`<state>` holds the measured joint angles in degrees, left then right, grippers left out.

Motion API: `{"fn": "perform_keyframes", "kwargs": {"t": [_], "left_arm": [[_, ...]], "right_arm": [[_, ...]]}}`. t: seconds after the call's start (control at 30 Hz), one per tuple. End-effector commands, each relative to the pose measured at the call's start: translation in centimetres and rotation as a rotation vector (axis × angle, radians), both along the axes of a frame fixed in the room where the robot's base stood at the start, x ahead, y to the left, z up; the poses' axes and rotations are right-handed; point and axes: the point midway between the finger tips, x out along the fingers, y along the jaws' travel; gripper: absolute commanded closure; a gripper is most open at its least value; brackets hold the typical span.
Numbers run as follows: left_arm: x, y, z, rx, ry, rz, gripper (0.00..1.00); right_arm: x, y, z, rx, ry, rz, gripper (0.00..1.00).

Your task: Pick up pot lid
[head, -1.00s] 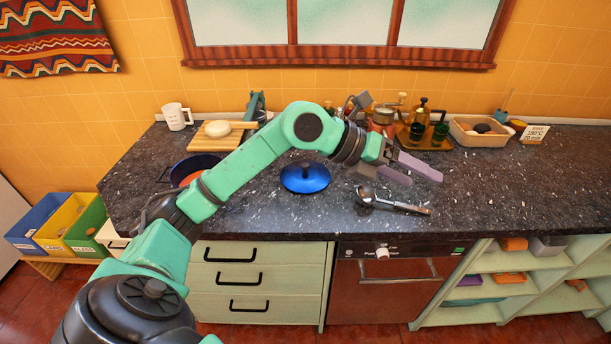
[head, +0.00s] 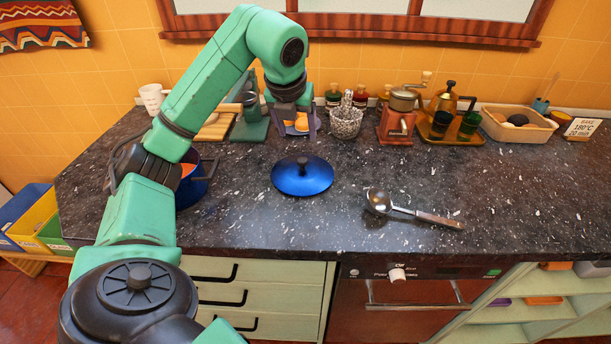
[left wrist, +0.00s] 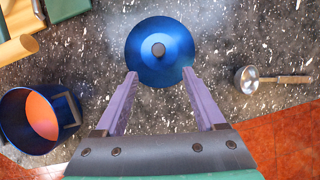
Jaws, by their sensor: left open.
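The pot lid is a shiny blue disc with a dark round knob. It lies on the dark speckled counter in the middle of the head view (head: 302,176) and at the top centre of the left wrist view (left wrist: 160,52). My left gripper (head: 294,132) points down above the counter, over and slightly behind the lid in the head view. In the left wrist view its two purple fingers (left wrist: 160,75) are spread apart and empty, with the knob ahead of them between their lines. A blue pot (left wrist: 42,118) with an orange inside stands left of the lid, partly hidden by my arm in the head view.
A metal ladle (head: 410,208) lies right of the lid. A coffee grinder (head: 398,118), a tray with dark cups (head: 450,136) and a beige basket (head: 518,124) stand along the back. The counter between lid and ladle is clear.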

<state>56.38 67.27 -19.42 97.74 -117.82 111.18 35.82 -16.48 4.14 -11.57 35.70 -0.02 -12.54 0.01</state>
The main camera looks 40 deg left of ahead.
Motion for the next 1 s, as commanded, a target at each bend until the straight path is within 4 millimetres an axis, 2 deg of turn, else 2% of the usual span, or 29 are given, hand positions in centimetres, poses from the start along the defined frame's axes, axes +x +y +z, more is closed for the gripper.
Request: {"fn": "perform_keyframes", "kwargs": {"t": [0.03, 0.2, 0.33, 0.57, 0.7, 0.8, 0.97, 1.0], "left_arm": [[0.1, 0.1, -0.8, 0.000, 0.002, 0.000, 0.28], [1.4, 0.7, -3.9, -0.001, 0.009, 0.000, 0.28], [2.6, 1.3, -6.9, -0.001, 0.007, 0.000, 0.28], [3.8, 2.0, -9.7, -0.002, 0.006, -0.001, 0.28], [4.7, 2.7, -12.2, -0.003, 0.005, -0.001, 0.28], [5.2, 2.9, -13.2, -0.002, 0.001, -0.002, 0.28], [5.2, 2.9, -13.4, 0.000, 0.000, -0.002, 0.28], [5.2, 2.9, -13.4, 0.000, 0.000, -0.002, 0.32]], "right_arm": [[-0.5, -0.2, -0.4, -0.003, 0.008, 0.001, 0.41], [-1.8, -0.7, -0.1, -0.010, 0.029, 0.001, 0.41], [-1.7, -0.8, 0.3, -0.012, 0.027, 0.002, 0.41], [-1.2, -0.8, 1.3, -0.011, 0.019, 0.001, 0.41], [-1.1, -0.8, 2.3, -0.012, 0.017, 0.000, 0.41], [-1.1, -0.8, 2.4, -0.012, 0.017, 0.000, 0.41], [-1.0, -0.8, 2.2, -0.011, 0.016, 0.000, 0.41], [-1.0, -0.8, 2.2, -0.010, 0.015, -0.001, 0.41]]}}
